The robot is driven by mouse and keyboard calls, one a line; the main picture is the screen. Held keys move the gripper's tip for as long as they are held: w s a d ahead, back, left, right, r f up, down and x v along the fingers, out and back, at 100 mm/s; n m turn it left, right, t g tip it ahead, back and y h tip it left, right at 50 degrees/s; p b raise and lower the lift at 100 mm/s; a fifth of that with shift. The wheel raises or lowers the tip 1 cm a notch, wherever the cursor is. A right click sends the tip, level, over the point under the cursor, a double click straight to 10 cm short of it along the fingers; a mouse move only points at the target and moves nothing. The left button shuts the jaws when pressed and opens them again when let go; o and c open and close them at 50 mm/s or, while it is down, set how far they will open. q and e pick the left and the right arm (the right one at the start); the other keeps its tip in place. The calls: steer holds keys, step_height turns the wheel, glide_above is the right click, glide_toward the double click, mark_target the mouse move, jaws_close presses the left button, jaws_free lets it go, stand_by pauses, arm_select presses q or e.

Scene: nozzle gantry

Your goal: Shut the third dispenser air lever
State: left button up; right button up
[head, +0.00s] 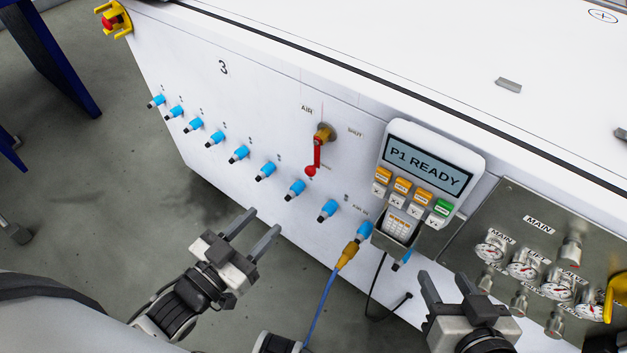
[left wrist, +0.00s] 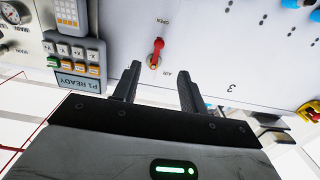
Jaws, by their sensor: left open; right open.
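The air lever is a red handle (head: 316,155) on a brass valve (head: 324,131), on the white front panel marked 3 (head: 223,67). The handle points down, away from the AIR label; the SHUT label (head: 355,132) is to the right of the valve. In the left wrist view, upside down, the red handle (left wrist: 158,46) points toward the OPEN label (left wrist: 163,20). My left gripper (head: 262,221) is open and empty, below and left of the lever, apart from it; its fingers (left wrist: 160,74) frame the lever from a distance. My right gripper (head: 446,280) is open and empty, lower right.
Several blue fittings (head: 266,171) run in a row below the lever. A keypad reading P1 READY (head: 428,166) juts out at the right, with a blue hose (head: 322,303) below. A gauge panel (head: 540,260) is further right. A red emergency button (head: 111,20) is top left.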

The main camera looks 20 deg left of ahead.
mark_target(308, 174)
arm_select(q)
steer(key=b+x, duration=0.1)
steer(key=x, duration=1.3)
steer(key=shift+w+d+r, duration=0.1)
steer(key=shift+w+r, duration=0.1)
steer(key=shift+w, duration=0.05)
steer(key=shift+w+d, duration=0.25)
steer(key=shift+w, duration=0.4)
jaws_close()
